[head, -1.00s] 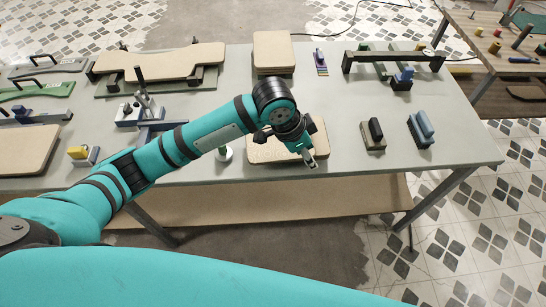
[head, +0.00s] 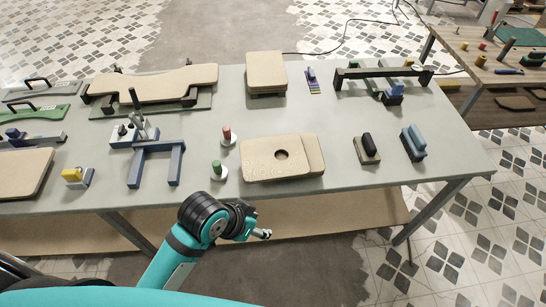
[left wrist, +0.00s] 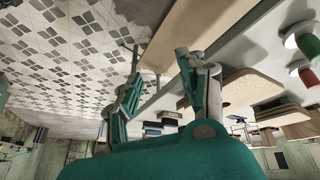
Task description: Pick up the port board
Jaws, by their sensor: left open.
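A stack of tan boards lies near the front middle of the table. Its upper board (head: 258,165) has a dark round hole, and another tan board (head: 312,150) shows at its right. No label tells me which is the port board. The stack seems to show in the left wrist view too (left wrist: 250,88). My left gripper (head: 262,233) is in front of the table's front edge, below and left of the stack, and apart from it. In the left wrist view its two fingers (left wrist: 162,75) are spread with nothing between them. My right gripper is not in view.
Green (head: 217,171) and red (head: 227,137) knobs stand left of the stack. A black-topped block (head: 367,150) and a blue-topped block (head: 413,143) stand right of it. A blue metal fixture (head: 158,147) is farther left. A tan lower shelf (head: 330,222) runs under the table.

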